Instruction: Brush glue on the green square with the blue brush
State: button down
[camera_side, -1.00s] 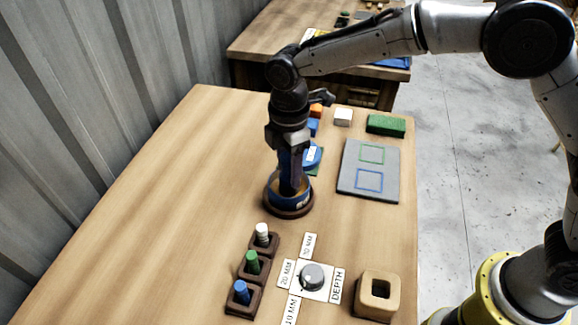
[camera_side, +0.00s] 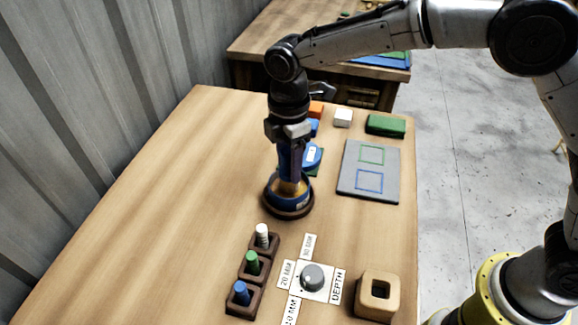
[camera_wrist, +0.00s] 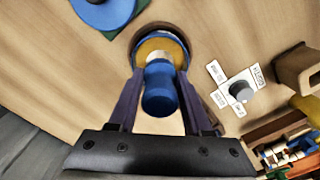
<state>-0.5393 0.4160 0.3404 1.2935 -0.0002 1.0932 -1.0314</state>
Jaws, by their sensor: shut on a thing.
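My gripper (camera_side: 290,176) points down at the glue pot (camera_side: 296,203), a blue-rimmed round pot with amber inside, on a dark round base. In the wrist view, the gripper (camera_wrist: 160,100) is shut on the blue brush (camera_wrist: 160,88). Its handle is between the fingers, and its pale lower end is over or in the pot (camera_wrist: 175,43). Whether the tip touches the glue is hidden. The green square (camera_side: 371,154) is an outline on the far half of a grey board (camera_side: 346,168), right of the pot. My gripper is apart from it.
A blue square outline (camera_side: 369,181) is nearer on the board. A rack with white, green and blue pegs (camera_side: 241,293), a depth dial (camera_side: 312,277) and a wooden holder (camera_side: 376,298) stand in front. A blue round thing (camera_side: 311,156) sits behind the pot. The table's left is clear.

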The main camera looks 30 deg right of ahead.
aim_at(289, 149)
jog(key=shift+r, duration=2.65)
